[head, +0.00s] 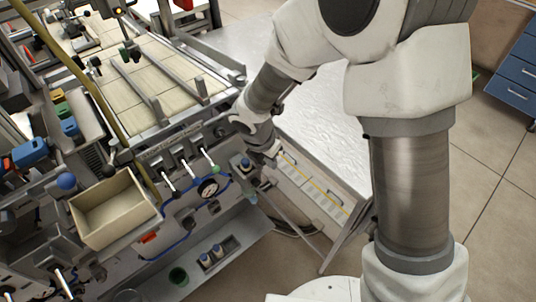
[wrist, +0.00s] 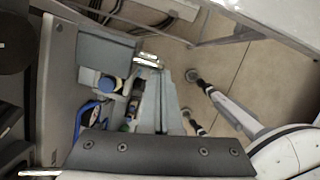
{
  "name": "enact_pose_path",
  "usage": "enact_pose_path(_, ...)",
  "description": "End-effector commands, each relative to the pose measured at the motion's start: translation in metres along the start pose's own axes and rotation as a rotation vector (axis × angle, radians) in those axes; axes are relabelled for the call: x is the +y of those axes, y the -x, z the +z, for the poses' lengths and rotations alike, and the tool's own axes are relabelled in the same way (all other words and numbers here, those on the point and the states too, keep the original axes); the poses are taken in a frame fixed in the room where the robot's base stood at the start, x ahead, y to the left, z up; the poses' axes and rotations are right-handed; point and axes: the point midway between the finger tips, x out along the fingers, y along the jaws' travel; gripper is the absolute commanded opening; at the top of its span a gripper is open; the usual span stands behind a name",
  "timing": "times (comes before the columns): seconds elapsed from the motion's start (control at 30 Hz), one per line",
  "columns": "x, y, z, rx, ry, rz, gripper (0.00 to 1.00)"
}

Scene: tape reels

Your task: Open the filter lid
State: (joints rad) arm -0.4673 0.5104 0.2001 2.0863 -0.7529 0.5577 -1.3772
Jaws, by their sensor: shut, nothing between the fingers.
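My gripper (head: 266,183) is low beside the right end of the machine, below my white wrist, and its tips are small and partly hidden in the head view. In the wrist view the fingers (wrist: 162,85) are together, with nothing visible between them. I cannot tell for certain which part is the filter lid. A grey unit with a dark blue knob (head: 246,163) stands just left of my gripper in the head view. In the wrist view a grey box-like cover (wrist: 104,46) lies ahead and left of the fingers, with a shiny metal piece (wrist: 147,60) near its corner.
A cream open box (head: 112,235) sits on the machine's left. A pressure gauge (head: 208,188), levers and blue hoses line its front. Two small bottles (head: 211,255) stand in a recess. A metal table (head: 318,125) is on the right.

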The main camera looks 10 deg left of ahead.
Motion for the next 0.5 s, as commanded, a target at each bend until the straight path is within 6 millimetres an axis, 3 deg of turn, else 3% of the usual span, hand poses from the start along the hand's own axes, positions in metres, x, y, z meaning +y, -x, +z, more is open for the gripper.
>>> enact_pose_path(0.5,-0.0011,-0.0023,0.0071,-0.005,0.002,0.0,0.0)
